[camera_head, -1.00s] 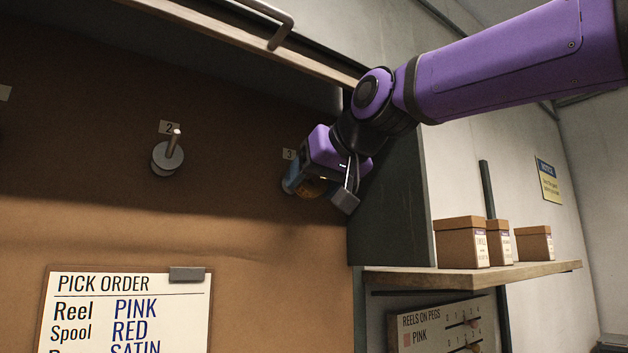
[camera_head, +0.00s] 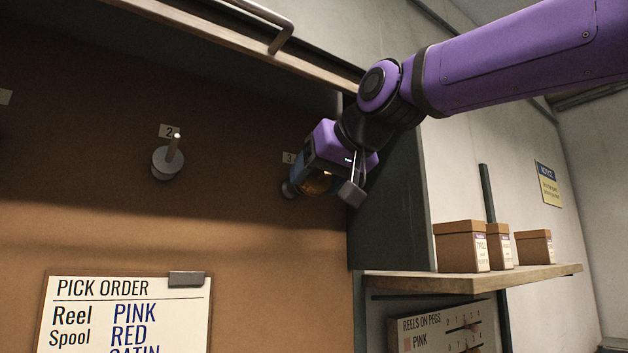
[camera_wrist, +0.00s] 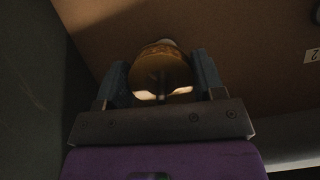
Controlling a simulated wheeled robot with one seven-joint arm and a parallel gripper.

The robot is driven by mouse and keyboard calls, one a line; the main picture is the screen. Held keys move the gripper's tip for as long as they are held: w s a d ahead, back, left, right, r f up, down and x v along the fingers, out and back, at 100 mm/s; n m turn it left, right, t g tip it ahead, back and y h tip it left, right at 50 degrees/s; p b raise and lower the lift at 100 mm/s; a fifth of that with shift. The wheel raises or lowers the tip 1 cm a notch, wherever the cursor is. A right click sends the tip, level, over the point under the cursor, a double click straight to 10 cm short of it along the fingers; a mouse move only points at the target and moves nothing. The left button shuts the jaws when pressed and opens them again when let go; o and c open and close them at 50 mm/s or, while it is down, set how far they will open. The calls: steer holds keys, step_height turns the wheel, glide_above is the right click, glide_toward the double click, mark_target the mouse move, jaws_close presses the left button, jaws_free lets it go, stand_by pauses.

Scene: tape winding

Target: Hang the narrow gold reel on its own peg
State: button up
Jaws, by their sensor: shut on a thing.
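The gold reel (camera_wrist: 160,68) sits between the two blue-padded fingers of my gripper (camera_wrist: 163,82) in the wrist view, and the gripper is shut on it. In the head view the gold reel (camera_head: 316,182) shows only partly, behind my gripper (camera_head: 318,178). The peg by label 3 (camera_head: 289,189) shows just left of the gripper, as a grey base close to the board. The reel is in front of that peg; whether the peg's shaft passes into the reel is hidden.
Peg 2 (camera_head: 168,160) stands bare on the brown board to the left. A dark cabinet side (camera_head: 385,200) rises close to the gripper's right. A shelf (camera_head: 480,281) with small boxes is lower right. A pick order sheet (camera_head: 125,310) hangs below.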

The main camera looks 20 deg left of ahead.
steer(key=f+v, duration=0.1)
steer(key=v, duration=0.7)
steer(key=shift+s+d, duration=0.2)
steer(key=shift+s, duration=0.1)
stand_by(0.6)
steer(key=shift+f, duration=0.2)
stand_by(0.4)
